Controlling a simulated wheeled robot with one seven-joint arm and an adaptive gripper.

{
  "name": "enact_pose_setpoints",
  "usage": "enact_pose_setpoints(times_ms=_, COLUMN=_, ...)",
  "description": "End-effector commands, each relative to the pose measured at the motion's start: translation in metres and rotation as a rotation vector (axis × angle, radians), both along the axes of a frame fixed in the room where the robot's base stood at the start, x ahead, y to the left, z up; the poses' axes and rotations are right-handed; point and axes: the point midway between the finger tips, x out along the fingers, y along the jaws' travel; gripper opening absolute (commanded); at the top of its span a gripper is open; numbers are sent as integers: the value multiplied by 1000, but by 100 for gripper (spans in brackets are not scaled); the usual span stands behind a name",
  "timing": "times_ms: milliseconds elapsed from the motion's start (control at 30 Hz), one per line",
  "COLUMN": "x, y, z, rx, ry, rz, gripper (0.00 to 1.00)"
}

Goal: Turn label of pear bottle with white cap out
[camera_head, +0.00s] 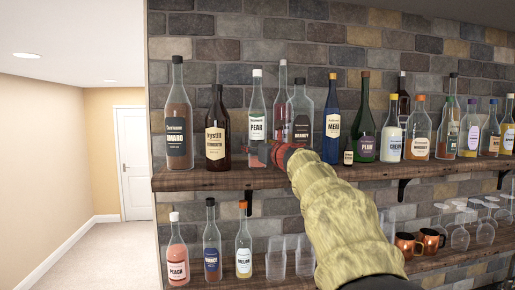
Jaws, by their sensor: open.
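The pear bottle (257,105) is clear with a white cap. It stands upright on the upper shelf, and its pale label reading PEAR shows toward the camera. My arm, in a yellowish sleeve, reaches up from the lower right. My gripper (281,154), red and dark, is small in view at the arm's far end, just right of the pear bottle's lower part. It is open and appears empty. Its fingertips are hard to make out, and I cannot tell whether they touch the bottle.
The wooden upper shelf (205,180) holds several bottles. Below are a peach bottle (177,250), glasses and copper mugs (430,241).

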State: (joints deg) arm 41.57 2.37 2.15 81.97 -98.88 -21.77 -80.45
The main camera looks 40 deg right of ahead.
Motion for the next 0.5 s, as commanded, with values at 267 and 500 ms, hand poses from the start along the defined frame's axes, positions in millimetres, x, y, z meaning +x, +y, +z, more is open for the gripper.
enact_pose_setpoints(times_ms=267, x=2, y=3, z=3, rx=1, ry=1, rz=-130, gripper=58)
enact_pose_setpoints(times_ms=500, x=2, y=3, z=4, rx=1, ry=1, rz=-298, gripper=58)
